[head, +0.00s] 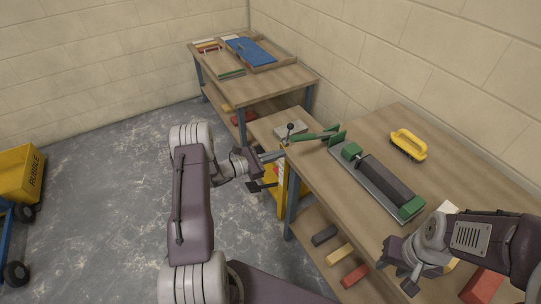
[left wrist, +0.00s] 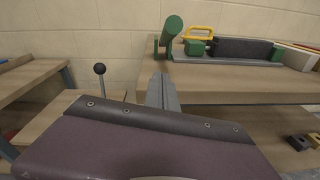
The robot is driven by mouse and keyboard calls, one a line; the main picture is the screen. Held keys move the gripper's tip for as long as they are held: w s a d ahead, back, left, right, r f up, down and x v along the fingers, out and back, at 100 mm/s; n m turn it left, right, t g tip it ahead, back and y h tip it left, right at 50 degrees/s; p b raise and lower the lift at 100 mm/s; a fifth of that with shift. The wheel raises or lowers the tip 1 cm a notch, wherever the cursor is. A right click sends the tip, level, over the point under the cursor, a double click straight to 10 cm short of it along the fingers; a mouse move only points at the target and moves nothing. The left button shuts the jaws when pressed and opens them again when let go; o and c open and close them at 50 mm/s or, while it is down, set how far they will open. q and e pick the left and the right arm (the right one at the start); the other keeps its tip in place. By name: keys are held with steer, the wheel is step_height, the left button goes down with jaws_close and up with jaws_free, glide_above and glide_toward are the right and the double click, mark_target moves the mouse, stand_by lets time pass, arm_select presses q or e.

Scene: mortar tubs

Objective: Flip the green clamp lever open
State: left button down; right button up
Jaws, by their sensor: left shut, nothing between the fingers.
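In the left wrist view the green lever (left wrist: 172,29) shows as a thick rod beyond my fingers. My left gripper (head: 281,154) is just in front of and below the lever's free end. Its fingers (left wrist: 162,92) are together and empty, and I cannot tell whether they touch anything. My right gripper (head: 410,284) is low by the bench's front edge, away from the lever; its finger opening is unclear.
A black ball-topped stick (head: 290,127) stands close left of the lever. A grey tray with a dark block (head: 384,178) and a yellow-handled item (head: 408,144) are on the bench. Several coloured blocks (head: 340,253) lie on the shelf below. A second bench (head: 262,84) stands behind.

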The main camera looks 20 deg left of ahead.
arm_select(q)
steer(key=x, duration=0.4)
steer(key=r, duration=0.1)
steer(key=d+r+p, duration=0.1)
steer(key=shift+w+r, duration=0.25)
steer(key=shift+r, duration=0.05)
steer(key=shift+d+r, duration=0.15)
steer(key=shift+r, duration=0.4)
steer(key=shift+r, duration=0.1)
